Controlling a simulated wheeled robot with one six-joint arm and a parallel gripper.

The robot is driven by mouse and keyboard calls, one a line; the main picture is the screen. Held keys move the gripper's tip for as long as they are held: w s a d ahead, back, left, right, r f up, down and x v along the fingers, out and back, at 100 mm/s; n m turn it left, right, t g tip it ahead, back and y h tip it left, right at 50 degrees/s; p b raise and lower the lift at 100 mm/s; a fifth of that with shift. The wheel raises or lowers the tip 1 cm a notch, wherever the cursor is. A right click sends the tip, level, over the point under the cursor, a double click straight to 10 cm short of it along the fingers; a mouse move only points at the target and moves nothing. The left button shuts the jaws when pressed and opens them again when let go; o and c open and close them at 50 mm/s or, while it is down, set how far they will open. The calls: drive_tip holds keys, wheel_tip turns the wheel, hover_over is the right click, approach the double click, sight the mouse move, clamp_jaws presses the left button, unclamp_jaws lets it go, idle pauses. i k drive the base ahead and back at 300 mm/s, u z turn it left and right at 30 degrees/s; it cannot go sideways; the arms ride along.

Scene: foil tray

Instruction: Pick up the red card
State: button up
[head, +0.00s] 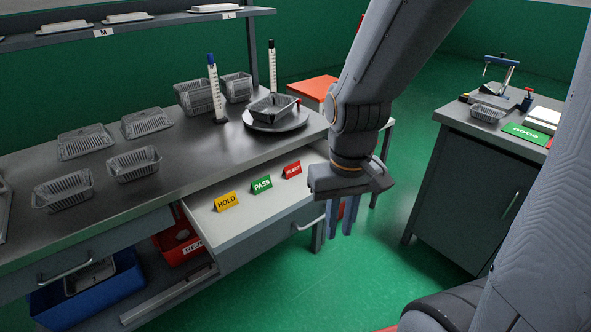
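The red card (292,170), marked REJECT, stands tilted in the open drawer (240,222) at its right end. A green PASS card (261,185) and a yellow HOLD card (226,202) stand to its left in the same drawer. My gripper (341,222) points down, to the right of the red card and apart from it, beyond the drawer's right side in the picture. Its fingers look parted, with a gap between them. A small patch of red shows by the fingers; I cannot tell what it belongs to.
The steel bench (95,190) above the drawer holds several foil trays, a round scale (275,120) with a dark tray, and two upright gauges. A red bin (180,240) and a blue bin (75,295) sit below. A second cabinet (455,185) stands right, with green floor between.

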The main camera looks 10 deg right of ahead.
sight(294, 169)
drive_tip(key=z, duration=0.05)
drive_tip(key=k, duration=0.65)
drive_tip(key=z, duration=0.35)
drive_tip(key=i, duration=1.25)
drive_tip(key=u, duration=0.65)
